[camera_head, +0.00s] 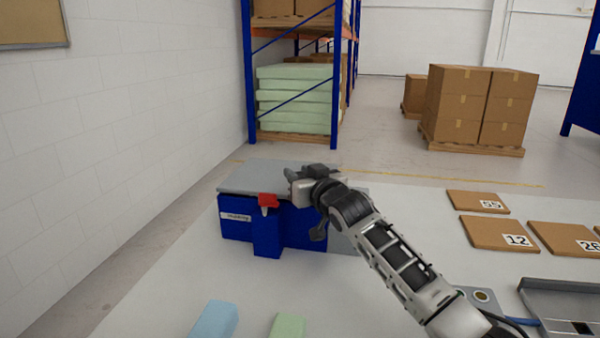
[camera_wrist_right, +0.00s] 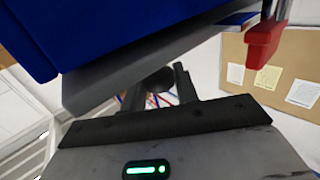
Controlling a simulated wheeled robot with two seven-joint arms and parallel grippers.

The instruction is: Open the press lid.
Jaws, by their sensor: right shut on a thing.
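The press (camera_head: 235,218) is a blue box on the pale table, left of centre in the head view. Its grey lid (camera_head: 240,178) lies across the top and looks about level; I cannot tell if there is a gap under it. A red latch (camera_head: 268,199) is at the front, and also shows at top right of the wrist view (camera_wrist_right: 264,42). My right gripper (camera_head: 296,178) is at the lid's right end, shut on a part of it. In the wrist view the fingers (camera_wrist_right: 158,85) close around a dark piece below the grey plate (camera_wrist_right: 130,70). My left gripper is out of view.
A blue foam block (camera_head: 214,319) and a green one (camera_head: 288,326) lie in front of the press. Numbered brown boards (camera_head: 478,202) and a grey tray (camera_head: 570,298) are on the right. A white wall stands to the left. The table between press and boards is partly under my arm.

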